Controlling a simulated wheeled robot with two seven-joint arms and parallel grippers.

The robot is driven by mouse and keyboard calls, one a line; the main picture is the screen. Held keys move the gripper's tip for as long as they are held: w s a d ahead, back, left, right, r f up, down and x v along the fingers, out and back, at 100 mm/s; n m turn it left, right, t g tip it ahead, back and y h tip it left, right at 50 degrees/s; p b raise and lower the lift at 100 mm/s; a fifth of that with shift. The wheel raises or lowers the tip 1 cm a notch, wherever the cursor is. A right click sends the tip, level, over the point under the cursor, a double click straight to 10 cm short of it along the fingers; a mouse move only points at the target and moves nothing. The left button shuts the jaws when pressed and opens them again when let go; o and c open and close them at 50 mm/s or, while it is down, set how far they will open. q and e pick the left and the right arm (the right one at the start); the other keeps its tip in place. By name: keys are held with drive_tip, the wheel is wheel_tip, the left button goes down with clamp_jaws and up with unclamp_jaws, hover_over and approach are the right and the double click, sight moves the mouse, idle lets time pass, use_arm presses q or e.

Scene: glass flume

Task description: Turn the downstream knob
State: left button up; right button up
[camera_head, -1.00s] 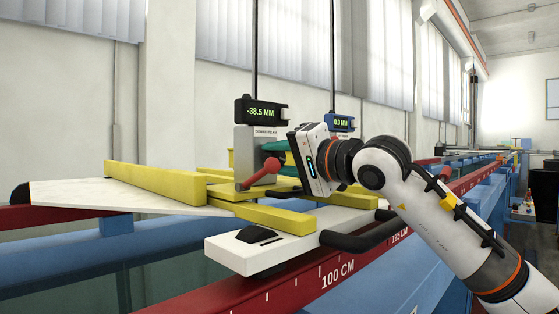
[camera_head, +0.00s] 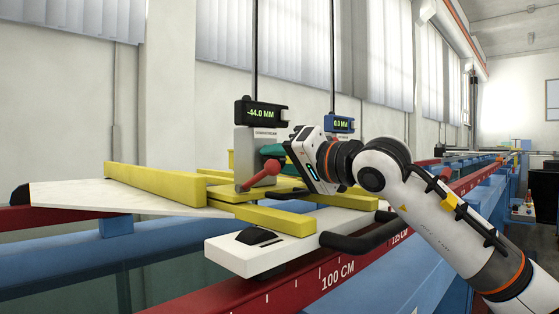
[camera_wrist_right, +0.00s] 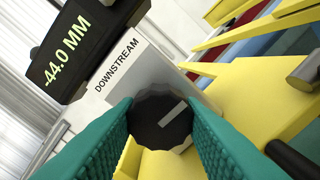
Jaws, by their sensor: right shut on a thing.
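The downstream knob (camera_wrist_right: 158,112) is black with a pale pointer line. In the right wrist view it sits between the two teal fingers of my right gripper (camera_wrist_right: 160,128), which is shut on it. In the head view my right gripper (camera_head: 274,157) reaches in from the right, and the knob is hidden there. The pale plate (camera_wrist_right: 125,68) by the knob reads DOWNSTREAM. The black display (camera_head: 261,112) above it reads -44.0 MM, and it also shows in the wrist view (camera_wrist_right: 72,45). My left gripper is not in view.
Yellow bars (camera_head: 155,180) and a white carriage (camera_head: 250,255) with a black handle lie below, over the red rail (camera_head: 310,285). A blue display (camera_head: 340,124) behind reads 0.0 MM.

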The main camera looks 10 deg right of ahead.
drive_tip(key=o, duration=0.6)
drive_tip(key=shift+a+f, duration=0.1)
drive_tip(key=shift+f, duration=0.15)
drive_tip(key=o, duration=0.4)
drive_tip(key=shift+r, duration=0.15)
drive_tip(key=shift+s, duration=0.1)
drive_tip(key=shift+s+d, duration=0.15)
drive_tip(key=shift+d, duration=0.15)
drive_tip(key=b+v, duration=0.4)
drive_tip(key=v, duration=0.6)
drive_tip(key=shift+s+d, duration=0.15)
drive_tip(key=shift+s, duration=0.1)
drive_tip(key=shift+s+d, duration=0.2)
drive_tip(key=shift+s, duration=0.15)
